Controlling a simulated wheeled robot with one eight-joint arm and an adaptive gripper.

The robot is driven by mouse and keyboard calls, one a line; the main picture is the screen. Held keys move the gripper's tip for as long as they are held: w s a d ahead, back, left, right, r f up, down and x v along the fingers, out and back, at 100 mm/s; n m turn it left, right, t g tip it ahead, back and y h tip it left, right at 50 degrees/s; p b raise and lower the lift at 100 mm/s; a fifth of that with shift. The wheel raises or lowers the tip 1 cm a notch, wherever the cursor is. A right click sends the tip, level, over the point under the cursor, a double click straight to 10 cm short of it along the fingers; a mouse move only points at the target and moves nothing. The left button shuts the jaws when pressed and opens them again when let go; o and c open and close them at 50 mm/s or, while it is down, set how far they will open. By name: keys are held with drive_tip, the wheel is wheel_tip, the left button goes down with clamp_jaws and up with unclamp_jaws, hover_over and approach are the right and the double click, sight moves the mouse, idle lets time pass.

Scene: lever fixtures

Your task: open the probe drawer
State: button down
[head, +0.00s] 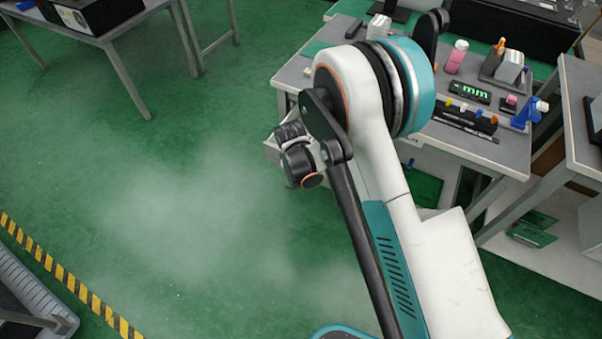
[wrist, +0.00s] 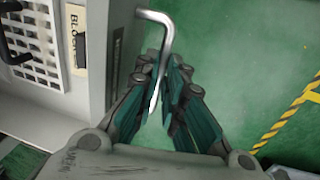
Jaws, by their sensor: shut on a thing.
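In the wrist view, a bent silver bar handle (wrist: 168,30) sticks out from a light grey front panel (wrist: 118,45). My gripper (wrist: 166,66) is shut on the lower part of this bar, which runs down between its teal and black fingers. A tan label (wrist: 80,52) beside the panel starts with "BLOC"; the rest is unclear. In the head view, a light grey edge (head: 270,150) shows under the workbench (head: 500,150), beside my arm. My arm hides the handle and fingers there, and I cannot tell how far any drawer is out.
A white grid panel (wrist: 30,50) with a black handle is at the left of the wrist view. Another table (head: 80,20) is at upper left. Green floor between is clear, bordered by yellow-black tape (head: 65,275).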

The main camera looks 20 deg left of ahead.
drive_tip(key=c, duration=1.7)
unclamp_jaws()
drive_tip(key=r, duration=0.4)
drive_tip(key=s+r, duration=0.1)
drive_tip(key=r, duration=0.3)
drive_tip(key=s+r, duration=0.1)
drive_tip(key=r, duration=0.2)
drive_tip(key=shift+s+a+r, duration=0.1)
drive_tip(key=shift+r, duration=0.3)
